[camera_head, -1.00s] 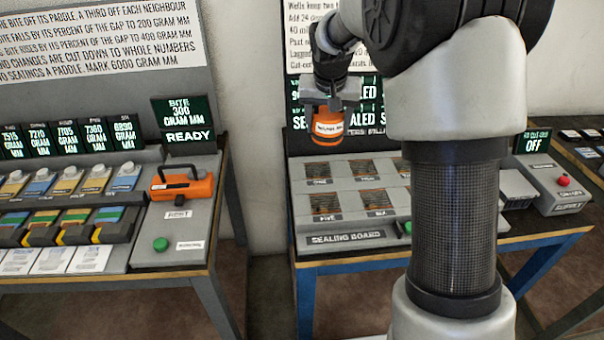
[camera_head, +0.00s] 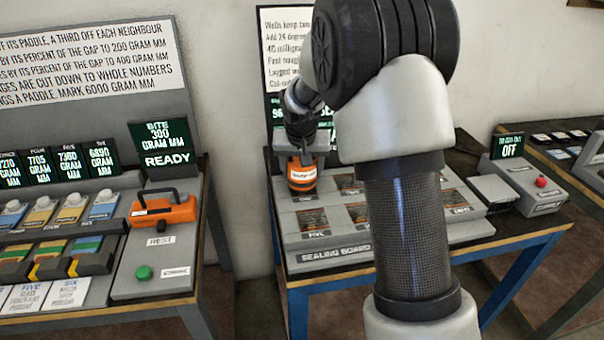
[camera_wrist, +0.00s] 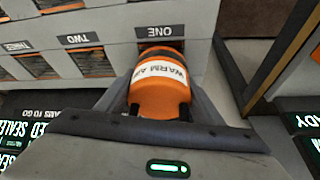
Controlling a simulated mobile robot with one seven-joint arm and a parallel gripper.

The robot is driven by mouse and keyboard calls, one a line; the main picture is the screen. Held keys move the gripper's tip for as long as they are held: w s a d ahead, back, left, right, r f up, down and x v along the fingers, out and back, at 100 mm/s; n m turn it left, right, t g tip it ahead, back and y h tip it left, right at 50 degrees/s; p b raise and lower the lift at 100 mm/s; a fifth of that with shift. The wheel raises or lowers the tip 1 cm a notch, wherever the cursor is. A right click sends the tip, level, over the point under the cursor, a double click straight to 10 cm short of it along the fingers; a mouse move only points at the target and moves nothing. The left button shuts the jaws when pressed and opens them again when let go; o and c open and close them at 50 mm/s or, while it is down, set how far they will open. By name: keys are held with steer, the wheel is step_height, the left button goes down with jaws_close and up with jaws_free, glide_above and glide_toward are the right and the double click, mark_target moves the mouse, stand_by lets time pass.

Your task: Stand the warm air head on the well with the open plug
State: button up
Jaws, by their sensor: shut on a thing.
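The warm air head (camera_head: 302,180) is an orange cylinder with a white label band. My gripper (camera_head: 302,158) is shut on it. In the wrist view the head (camera_wrist: 160,100) sits between the fingers of my gripper (camera_wrist: 158,112). It is in line with the well marked ONE (camera_wrist: 172,45) and covers much of it. I cannot tell whether it touches the board. The sealing board (camera_head: 335,255) has several dark square wells with orange streaks. The well marked TWO (camera_wrist: 84,62) is beside ONE. I cannot tell which plug is open.
My arm hides part of the sealing board. A grey box with a red button (camera_head: 541,182) and a display reading OFF (camera_head: 508,146) stands to the right. On the left bench are an orange handled tool (camera_head: 163,210) and a green button (camera_head: 143,272). A gap separates the benches.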

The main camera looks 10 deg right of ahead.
steer(key=shift+f, duration=0.25)
steer(key=shift+f, duration=0.15)
steer(key=o, duration=1.5)
steer(key=shift+f, duration=0.1)
